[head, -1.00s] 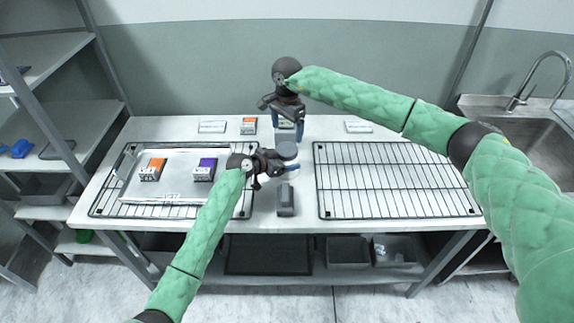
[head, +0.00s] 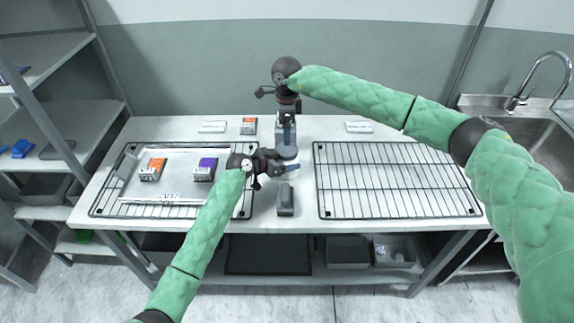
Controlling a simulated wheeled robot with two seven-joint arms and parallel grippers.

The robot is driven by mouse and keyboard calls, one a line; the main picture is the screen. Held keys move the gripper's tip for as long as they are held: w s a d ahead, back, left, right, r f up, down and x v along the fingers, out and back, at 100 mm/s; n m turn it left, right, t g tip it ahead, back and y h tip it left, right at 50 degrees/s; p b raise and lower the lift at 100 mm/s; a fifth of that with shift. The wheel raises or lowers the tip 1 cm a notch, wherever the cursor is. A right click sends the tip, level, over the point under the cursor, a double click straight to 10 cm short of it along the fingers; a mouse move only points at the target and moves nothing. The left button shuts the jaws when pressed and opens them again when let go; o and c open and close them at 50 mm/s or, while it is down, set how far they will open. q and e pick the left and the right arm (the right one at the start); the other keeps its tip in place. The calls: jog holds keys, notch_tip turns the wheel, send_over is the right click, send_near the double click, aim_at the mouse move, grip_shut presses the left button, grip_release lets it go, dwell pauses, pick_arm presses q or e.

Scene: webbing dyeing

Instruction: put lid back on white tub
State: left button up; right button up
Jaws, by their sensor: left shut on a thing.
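The white tub (head: 280,163) stands near the middle of the table, between the two wire racks. Its top (head: 287,153) looks grey; I cannot tell whether this is the lid or the open mouth. My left gripper (head: 290,168) reaches in from the left and is shut on the tub's side. My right gripper (head: 287,141) points down just above and behind the tub's top, with its fingers overlapping the top in this view. The gap between its fingers is hidden, so its opening and any contact with the lid are unclear.
A dark grey block (head: 285,200) lies in front of the tub. The right wire rack (head: 395,180) is empty. The left rack (head: 100,200) bears a tray (head: 180,187) with an orange box (head: 153,169) and a purple box (head: 205,169). White cards (head: 212,127) lie at the back.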

aim_at(287, 149)
dwell(0.4)
jog(key=shift+f, duration=4)
jog(key=c, duration=1)
jog(key=shift+m, duration=1.7)
jog(key=o, duration=1.1)
